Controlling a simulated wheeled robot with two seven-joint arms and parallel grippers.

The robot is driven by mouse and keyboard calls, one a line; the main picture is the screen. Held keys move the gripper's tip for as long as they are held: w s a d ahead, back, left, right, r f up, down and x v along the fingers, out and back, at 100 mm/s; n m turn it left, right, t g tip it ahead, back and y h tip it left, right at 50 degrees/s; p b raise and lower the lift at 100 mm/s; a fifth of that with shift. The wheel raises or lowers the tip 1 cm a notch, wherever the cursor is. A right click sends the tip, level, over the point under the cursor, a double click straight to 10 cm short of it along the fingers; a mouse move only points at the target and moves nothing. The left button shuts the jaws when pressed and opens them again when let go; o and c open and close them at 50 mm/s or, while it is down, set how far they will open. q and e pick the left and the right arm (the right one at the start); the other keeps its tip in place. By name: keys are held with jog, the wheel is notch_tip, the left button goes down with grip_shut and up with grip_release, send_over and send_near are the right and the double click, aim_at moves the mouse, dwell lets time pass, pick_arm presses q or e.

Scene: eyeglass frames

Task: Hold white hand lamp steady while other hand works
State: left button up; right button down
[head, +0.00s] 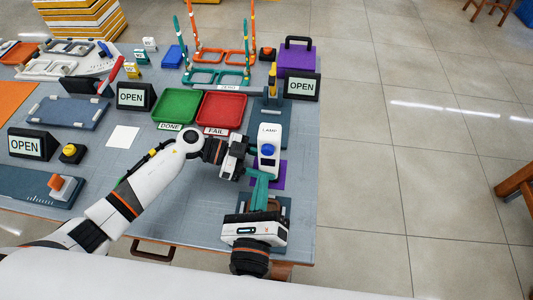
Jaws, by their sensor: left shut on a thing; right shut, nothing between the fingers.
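My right gripper (259,208) is shut and empty at the near right corner of the table, in front of the lamp. A teal piece (260,188) stands between my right gripper and the lamp; I cannot tell what it belongs to.
A green tray (176,104) marked DONE and a red tray (222,108) marked FAIL lie behind my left arm. Orange and teal eyeglass frames stand at the back. A purple box (296,58) is at the back right.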

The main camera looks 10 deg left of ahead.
pick_arm(q)
jog(key=o, duration=0.8)
jog(key=shift+o, duration=0.2)
jog(key=v, duration=1.2)
